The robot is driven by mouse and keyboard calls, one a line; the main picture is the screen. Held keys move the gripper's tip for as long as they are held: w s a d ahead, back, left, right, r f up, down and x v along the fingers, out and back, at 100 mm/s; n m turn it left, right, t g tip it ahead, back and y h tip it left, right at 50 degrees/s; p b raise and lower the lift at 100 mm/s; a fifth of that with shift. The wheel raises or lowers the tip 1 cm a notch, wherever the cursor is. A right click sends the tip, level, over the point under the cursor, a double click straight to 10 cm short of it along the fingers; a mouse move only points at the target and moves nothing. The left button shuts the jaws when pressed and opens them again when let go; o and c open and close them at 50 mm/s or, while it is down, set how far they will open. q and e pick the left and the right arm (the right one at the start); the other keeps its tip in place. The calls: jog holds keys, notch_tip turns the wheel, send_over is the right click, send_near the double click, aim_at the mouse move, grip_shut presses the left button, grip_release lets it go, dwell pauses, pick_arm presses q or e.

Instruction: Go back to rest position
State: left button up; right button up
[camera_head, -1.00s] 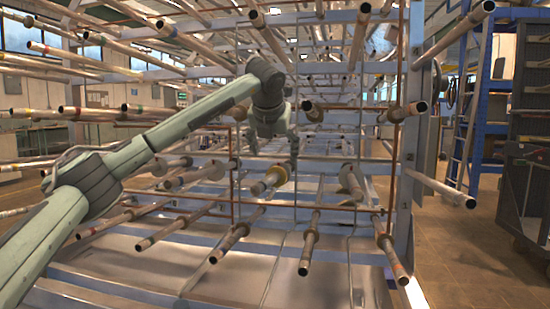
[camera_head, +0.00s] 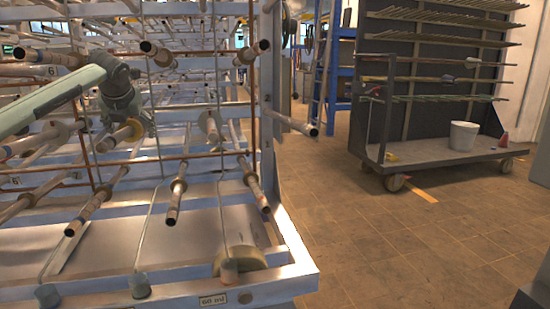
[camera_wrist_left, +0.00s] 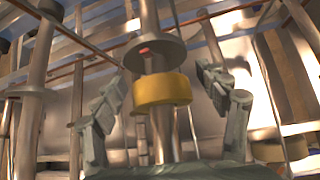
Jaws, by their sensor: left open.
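My left arm comes in from the left in the head view, and its wrist bends down to my left gripper (camera_head: 140,118) among the rack's pipes. The gripper's fingers are small and partly lost there. In the left wrist view the left gripper (camera_wrist_left: 165,115) is open, with its two jointed fingers spread apart. A metal pipe with a yellow ring (camera_wrist_left: 162,89) and a wide grey collar (camera_wrist_left: 155,54) shows between the fingers, with visible gaps on both sides. I cannot tell how far in front of the fingers it lies. My right gripper is not in view.
A pipe rack (camera_head: 295,270) with many protruding pipes fills the left half. One pipe end (camera_head: 310,130) sticks out towards the aisle. Right of it lies open tiled floor (camera_head: 370,240). A wheeled dark cart (camera_head: 430,148) holds a white bucket (camera_head: 463,135). A blue ladder frame (camera_head: 325,75) stands behind.

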pick_arm(q)
jog(key=shift+s+d+r, duration=0.1)
jog(key=shift+s+d, duration=0.1)
jog(key=shift+s, duration=0.6)
jog(key=shift+w, duration=0.1)
